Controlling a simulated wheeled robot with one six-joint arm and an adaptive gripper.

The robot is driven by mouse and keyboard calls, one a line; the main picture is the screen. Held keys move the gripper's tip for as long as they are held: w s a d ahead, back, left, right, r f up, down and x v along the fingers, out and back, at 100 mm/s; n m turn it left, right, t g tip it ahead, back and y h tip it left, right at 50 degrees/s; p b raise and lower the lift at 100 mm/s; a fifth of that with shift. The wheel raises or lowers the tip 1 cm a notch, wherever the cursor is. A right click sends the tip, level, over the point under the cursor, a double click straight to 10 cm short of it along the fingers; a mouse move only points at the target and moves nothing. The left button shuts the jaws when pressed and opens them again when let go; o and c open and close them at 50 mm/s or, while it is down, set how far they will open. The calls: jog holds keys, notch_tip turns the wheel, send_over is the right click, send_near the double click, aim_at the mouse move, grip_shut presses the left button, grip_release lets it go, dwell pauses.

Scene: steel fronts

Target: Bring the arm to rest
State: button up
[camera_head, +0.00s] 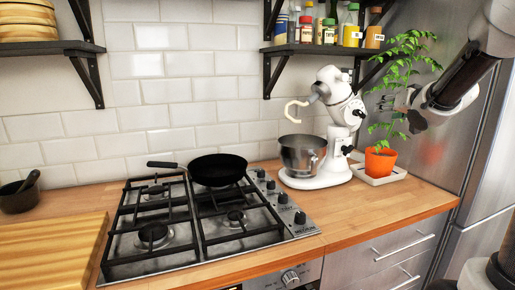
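My arm (465,75) reaches in from the upper right of the head view, bent at a pale joint. My gripper (394,106) points left in front of the leafy plant (412,58), above its orange pot (380,161). Its dark fingers are small and blend with the leaves, so I cannot tell how far apart they are. I see no object held in it. I cannot tell whether it touches the leaves.
A white stand mixer (345,118) with a steel bowl (302,154) stands left of the plant. A black pan (217,169) sits on the gas hob (190,215). A shelf (318,49) with jars hangs above. The steel fridge (440,143) is close behind my arm. The front right counter (375,208) is clear.

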jog(key=s+d+f+g+h, duration=0.2)
jog(key=s+f+g, duration=0.25)
jog(key=s, duration=0.35)
jog(key=s+d+f+g+h, duration=0.1)
jog(key=s+d+f+g, duration=0.15)
jog(key=s+f, duration=0.5)
jog(key=s+a+n+g+y, duration=0.1)
jog(key=s+a, duration=0.5)
jog(key=s, duration=0.4)
jog(key=s+a+n+g+y, duration=0.1)
jog(key=s+a+n+g, duration=0.1)
jog(key=s+a, duration=0.5)
jog(key=shift+s+r+y, duration=0.35)
jog(key=shift+s+y, duration=0.05)
jog(key=shift+s, duration=1.15)
